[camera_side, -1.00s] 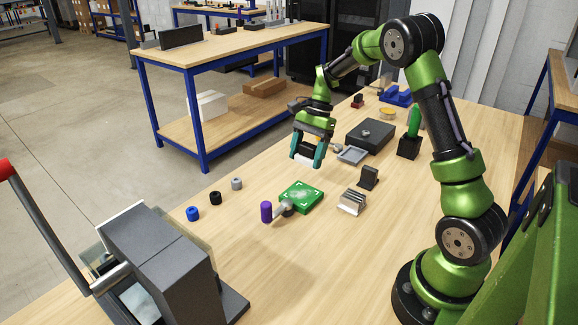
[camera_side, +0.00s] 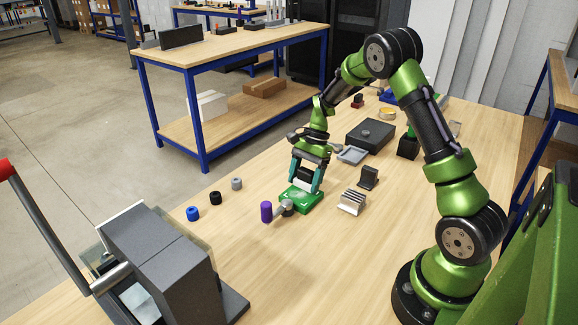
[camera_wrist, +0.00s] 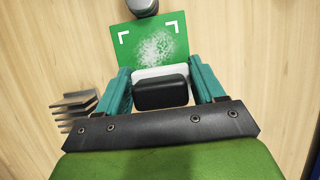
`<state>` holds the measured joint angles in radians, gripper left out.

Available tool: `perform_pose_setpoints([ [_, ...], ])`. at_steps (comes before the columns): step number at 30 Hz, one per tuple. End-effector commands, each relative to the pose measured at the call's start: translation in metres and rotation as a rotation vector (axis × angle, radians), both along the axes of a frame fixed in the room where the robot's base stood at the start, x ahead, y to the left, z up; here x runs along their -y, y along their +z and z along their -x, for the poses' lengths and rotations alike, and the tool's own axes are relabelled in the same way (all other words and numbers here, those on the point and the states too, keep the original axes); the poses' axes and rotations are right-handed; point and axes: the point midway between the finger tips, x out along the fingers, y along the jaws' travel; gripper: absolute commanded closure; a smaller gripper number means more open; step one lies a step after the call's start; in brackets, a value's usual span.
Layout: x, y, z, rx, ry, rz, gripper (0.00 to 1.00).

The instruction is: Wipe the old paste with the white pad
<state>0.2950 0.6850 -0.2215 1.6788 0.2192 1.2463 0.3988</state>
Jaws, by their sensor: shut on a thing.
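The green board (camera_side: 301,200) lies on the wooden table, partly hidden under my gripper in the side view. In the wrist view, the board (camera_wrist: 125,58) carries a patchy whitish smear of old paste (camera_wrist: 157,46) between white corner marks. My gripper (camera_side: 304,185) is low over the far part of the board. It also shows in the wrist view (camera_wrist: 163,88), its teal fingers shut on the white pad (camera_wrist: 146,72), which has a black block-shaped back. The pad covers the board's near edge in the wrist view, beside the paste. I cannot tell whether it touches the board.
A grey-headed tool with a purple handle (camera_side: 266,211) lies against the board's near side. A finned metal heat sink (camera_side: 352,202) stands to the right. Blue, black and grey knobs (camera_side: 215,198) stand to the left. A grey lever press (camera_side: 165,265) is at front left.

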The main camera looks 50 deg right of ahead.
Motion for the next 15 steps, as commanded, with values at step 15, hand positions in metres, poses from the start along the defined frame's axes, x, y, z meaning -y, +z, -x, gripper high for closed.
perform_pose_setpoints([
  [15,-0.05,-0.002,0.0,0.0,0.004,-0.003,0.6],
])
